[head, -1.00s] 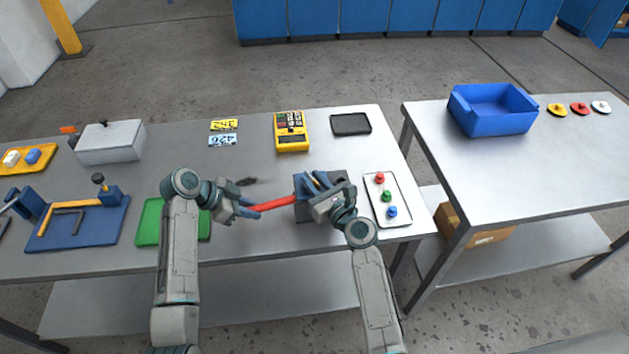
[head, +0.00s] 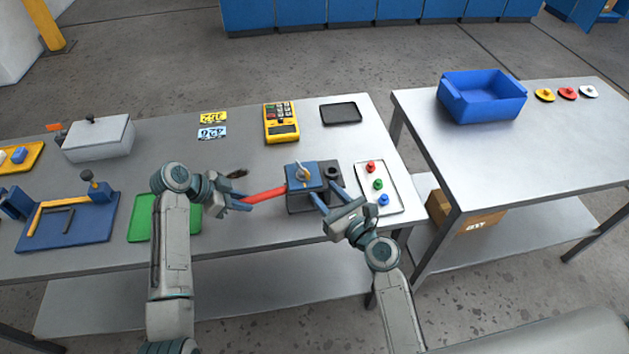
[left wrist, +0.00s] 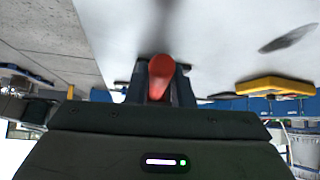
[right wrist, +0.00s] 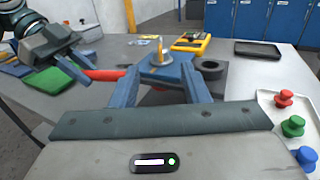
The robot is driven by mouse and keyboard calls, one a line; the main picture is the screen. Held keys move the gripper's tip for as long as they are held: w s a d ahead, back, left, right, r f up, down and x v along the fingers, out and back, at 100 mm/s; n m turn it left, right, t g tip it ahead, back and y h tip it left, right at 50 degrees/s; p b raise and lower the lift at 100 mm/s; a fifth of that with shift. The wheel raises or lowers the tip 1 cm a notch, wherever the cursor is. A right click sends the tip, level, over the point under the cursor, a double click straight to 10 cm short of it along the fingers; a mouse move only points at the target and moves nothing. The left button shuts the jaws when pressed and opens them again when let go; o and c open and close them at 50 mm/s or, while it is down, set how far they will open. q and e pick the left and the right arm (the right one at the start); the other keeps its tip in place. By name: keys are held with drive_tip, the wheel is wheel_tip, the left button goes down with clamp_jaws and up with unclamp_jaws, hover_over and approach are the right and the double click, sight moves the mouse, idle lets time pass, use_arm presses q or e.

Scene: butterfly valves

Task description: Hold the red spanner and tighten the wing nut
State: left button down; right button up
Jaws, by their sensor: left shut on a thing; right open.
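The red spanner (head: 265,195) lies level, its far end at the left side of the blue block (head: 303,178) on a dark base. My left gripper (head: 246,202) is shut on the spanner's handle; in the left wrist view the red handle (left wrist: 161,75) sits between the fingers. A brass-coloured wing nut (head: 302,170) stands on top of the blue block; it also shows in the right wrist view (right wrist: 159,54). My right gripper (head: 329,202) is open, in front and right of the block, with the block beyond its fingers and nothing between them.
A white tray (head: 395,208) with red, green and blue knobs lies close right of my right gripper. A yellow meter (head: 281,122) and black tray (head: 341,112) lie behind. A green tray (head: 138,222) is at left. A second table holds a blue bin (head: 481,98).

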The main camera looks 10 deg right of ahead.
drive_tip(key=v, duration=0.2)
drive_tip(key=shift+s+d, duration=0.15)
drive_tip(key=shift+s, duration=0.2)
